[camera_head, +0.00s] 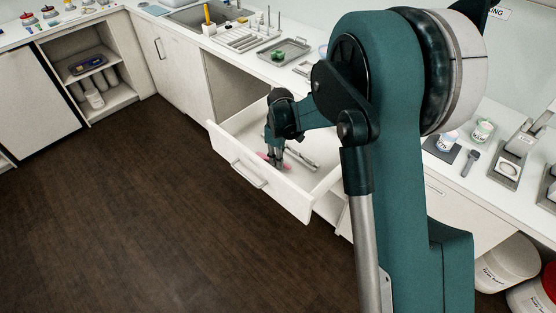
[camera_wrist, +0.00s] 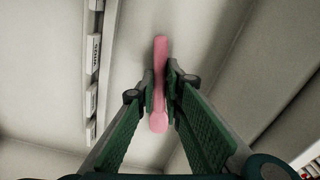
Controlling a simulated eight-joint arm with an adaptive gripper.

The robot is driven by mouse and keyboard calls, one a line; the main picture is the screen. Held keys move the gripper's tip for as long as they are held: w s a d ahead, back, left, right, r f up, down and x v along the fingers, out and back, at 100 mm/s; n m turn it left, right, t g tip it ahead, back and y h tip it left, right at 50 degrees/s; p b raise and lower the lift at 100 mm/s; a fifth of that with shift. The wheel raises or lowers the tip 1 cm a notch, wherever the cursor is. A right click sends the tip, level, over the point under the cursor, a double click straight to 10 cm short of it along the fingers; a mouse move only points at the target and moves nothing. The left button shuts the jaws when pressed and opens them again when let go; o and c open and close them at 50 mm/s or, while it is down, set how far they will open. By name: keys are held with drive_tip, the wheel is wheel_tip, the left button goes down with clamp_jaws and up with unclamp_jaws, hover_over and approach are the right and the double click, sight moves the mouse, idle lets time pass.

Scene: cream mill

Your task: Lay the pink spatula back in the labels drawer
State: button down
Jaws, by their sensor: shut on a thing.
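The pink spatula (camera_wrist: 160,60) is between the fingers of my gripper (camera_wrist: 160,88) in the wrist view, and the gripper is shut on it. Its length runs up and down that picture, above or on a pale drawer floor; I cannot tell whether it touches. In the head view my gripper (camera_head: 274,158) points down inside the open white drawer (camera_head: 232,150), and small bits of pink spatula (camera_head: 263,155) show beside the fingers. The arm hides part of the drawer's right side.
Some light elongated items (camera_head: 300,158) lie in the drawer, right of my gripper. In the wrist view a row of white labelled pieces (camera_wrist: 92,60) runs along the left. The drawer walls stand close around. The counter (camera_head: 250,68) above holds trays and tools. The dark floor (camera_head: 140,220) is clear.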

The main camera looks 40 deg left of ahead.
drive_tip(key=shift+f, duration=0.35)
idle(0.3)
drive_tip(key=c, duration=2.4)
unclamp_jaws()
drive_tip(key=shift+o, duration=0.2)
drive_tip(key=shift+r, duration=0.1)
wheel_tip(320, 180, up, 12)
drive_tip(key=shift+d, duration=0.2)
